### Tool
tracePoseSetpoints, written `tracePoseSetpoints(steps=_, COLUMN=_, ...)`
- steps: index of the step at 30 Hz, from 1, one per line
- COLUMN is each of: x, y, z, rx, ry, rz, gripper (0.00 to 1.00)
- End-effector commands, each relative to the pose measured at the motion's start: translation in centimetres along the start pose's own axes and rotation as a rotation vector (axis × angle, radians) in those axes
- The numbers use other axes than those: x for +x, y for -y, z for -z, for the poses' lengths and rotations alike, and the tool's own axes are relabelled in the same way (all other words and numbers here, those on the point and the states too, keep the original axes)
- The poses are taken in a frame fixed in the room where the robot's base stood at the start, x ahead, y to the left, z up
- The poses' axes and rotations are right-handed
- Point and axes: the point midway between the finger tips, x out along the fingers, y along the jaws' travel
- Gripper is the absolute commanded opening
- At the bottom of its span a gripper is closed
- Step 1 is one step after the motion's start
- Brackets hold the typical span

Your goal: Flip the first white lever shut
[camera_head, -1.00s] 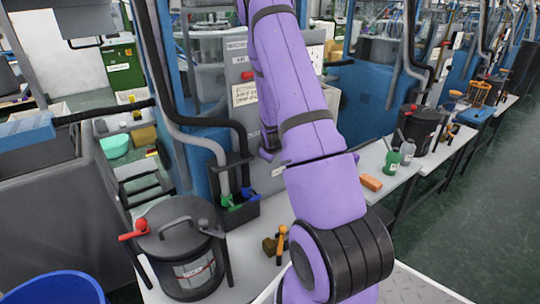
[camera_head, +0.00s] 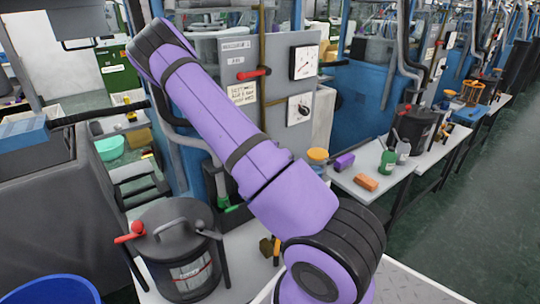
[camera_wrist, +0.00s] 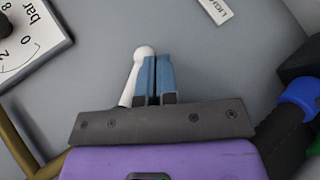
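In the wrist view a white lever (camera_wrist: 142,56) with a round knob stands out from a grey panel. It lies just left of my gripper's fingers, and its lower part runs behind my gripper. My gripper (camera_wrist: 157,60) has two blue fingers pressed side by side, with no object visible between them. The left finger overlaps or nearly touches the lever; I cannot tell which. In the head view my arm reaches to the upper left, and the white lever and my gripper are hidden.
A gauge (camera_wrist: 28,38) and brown pipe (camera_wrist: 18,150) lie left in the wrist view, a blue lever (camera_wrist: 298,94) right. In the head view, a red-handled valve (camera_head: 252,74) is on the panel, a black pot (camera_head: 178,250) in front, an orange block (camera_head: 366,183) on the bench.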

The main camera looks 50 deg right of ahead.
Motion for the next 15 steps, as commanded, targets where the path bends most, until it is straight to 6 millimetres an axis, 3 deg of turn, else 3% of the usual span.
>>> tracePoseSetpoints(steps=15, x=0.9, y=-1.3, z=-0.9, rx=-0.197, ry=0.091, rz=-0.302, gripper=0.00)
